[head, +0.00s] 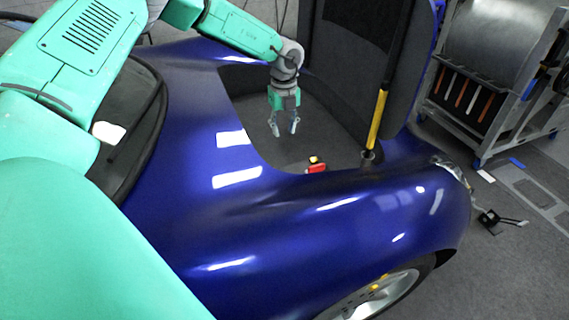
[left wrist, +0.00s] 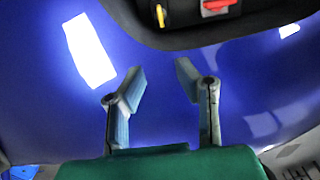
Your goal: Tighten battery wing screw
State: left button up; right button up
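My left gripper (head: 284,130) hangs above the open front compartment (head: 338,130) of a blue car, with its fingers pointing down. In the left wrist view the left gripper (left wrist: 161,78) is open, with nothing between its fingers and blue bodywork behind them. A small red part with a yellow-orange top (head: 316,165) sits at the compartment's near edge, to the right of and below the gripper. A red part (left wrist: 216,6) also shows at the top of the left wrist view, apart from the fingers. The wing screw itself is too small to make out. My right gripper is out of view.
A black and yellow pole (head: 378,120) stands at the compartment's right side, near the raised lid (head: 352,25). The blue fender (head: 330,225) curves in front. A metal rack (head: 490,80) stands at the right. The air around the left gripper looks clear.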

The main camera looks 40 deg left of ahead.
pick_arm(q)
notch_tip(320, 180, down, 12)
jog(key=b, duration=0.6)
jog(key=shift+w+d+b, duration=0.1)
jog(key=shift+b, duration=0.3)
jog(key=f+b, duration=0.1)
jog(key=f, duration=0.4)
jog(key=f+b, duration=0.1)
jog(key=f, duration=0.2)
jog(key=shift+w+d+b, duration=0.1)
jog(key=shift+d+b, duration=0.2)
jog(key=shift+a+f, duration=0.15)
jog(key=shift+f, duration=0.15)
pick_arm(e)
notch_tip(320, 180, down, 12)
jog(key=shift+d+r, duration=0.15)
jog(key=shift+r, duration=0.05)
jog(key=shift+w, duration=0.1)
pick_arm(q)
grip_shut()
